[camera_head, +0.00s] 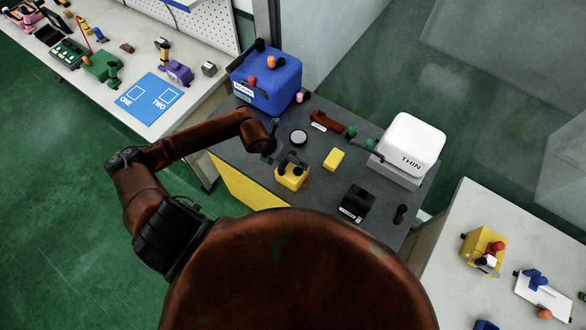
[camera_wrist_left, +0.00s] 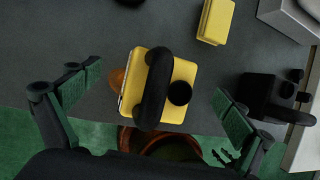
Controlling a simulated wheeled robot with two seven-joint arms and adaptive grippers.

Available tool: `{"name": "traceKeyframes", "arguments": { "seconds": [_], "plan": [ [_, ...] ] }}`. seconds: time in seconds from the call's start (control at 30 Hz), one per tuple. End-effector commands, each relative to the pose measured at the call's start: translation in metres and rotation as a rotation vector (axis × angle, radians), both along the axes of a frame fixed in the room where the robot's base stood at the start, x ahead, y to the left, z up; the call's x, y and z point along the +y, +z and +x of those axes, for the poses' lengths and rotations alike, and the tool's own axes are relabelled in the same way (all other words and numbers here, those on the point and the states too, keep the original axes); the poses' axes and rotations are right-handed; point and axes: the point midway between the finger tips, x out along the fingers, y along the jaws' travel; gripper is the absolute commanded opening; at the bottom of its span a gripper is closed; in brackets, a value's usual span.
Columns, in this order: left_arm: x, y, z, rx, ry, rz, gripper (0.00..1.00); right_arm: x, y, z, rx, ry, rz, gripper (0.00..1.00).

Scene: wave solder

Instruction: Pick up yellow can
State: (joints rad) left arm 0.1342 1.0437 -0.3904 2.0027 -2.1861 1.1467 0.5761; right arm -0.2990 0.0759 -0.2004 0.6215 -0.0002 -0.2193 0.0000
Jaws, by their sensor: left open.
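The yellow can (camera_head: 292,178) stands on the dark grey table top, with a black arched handle and a round black cap. In the left wrist view the yellow can (camera_wrist_left: 181,61) is seen from above, lying in the picture between the two green-padded fingers of my left gripper (camera_wrist_left: 148,97). The fingers are open, apart from the can on both sides, and hold nothing. In the head view my left arm reaches in from the left and ends just above and behind the can, partly covering it. My right gripper is not in view.
A plain yellow block (camera_head: 334,159) lies behind and right of the can. A black box (camera_head: 356,202) stands to the right. A blue container (camera_head: 268,88) and a white THIN container (camera_head: 411,143) stand further back. A round disc (camera_head: 298,136) lies behind the can.

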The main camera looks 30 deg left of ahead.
Motion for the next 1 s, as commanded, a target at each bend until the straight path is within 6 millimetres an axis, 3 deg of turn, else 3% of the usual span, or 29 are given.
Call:
{"name": "traceKeyframes", "arguments": {
  "seconds": [0.17, 0.4, 0.67, 1.0],
  "plan": [
    [-0.009, -0.019, 0.007, 0.001, 0.002, -0.002, 0.97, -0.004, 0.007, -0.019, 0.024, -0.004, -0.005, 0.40],
    [-0.017, -0.044, 0.017, -0.001, 0.001, -0.001, 0.97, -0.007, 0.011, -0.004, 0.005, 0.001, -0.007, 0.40],
    [-0.018, -0.046, 0.018, -0.002, -0.003, 0.000, 0.97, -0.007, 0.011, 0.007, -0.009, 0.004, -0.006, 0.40],
    [-0.018, -0.046, 0.018, -0.002, -0.003, 0.000, 0.74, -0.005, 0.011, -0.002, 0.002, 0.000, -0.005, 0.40]
  ]
}}
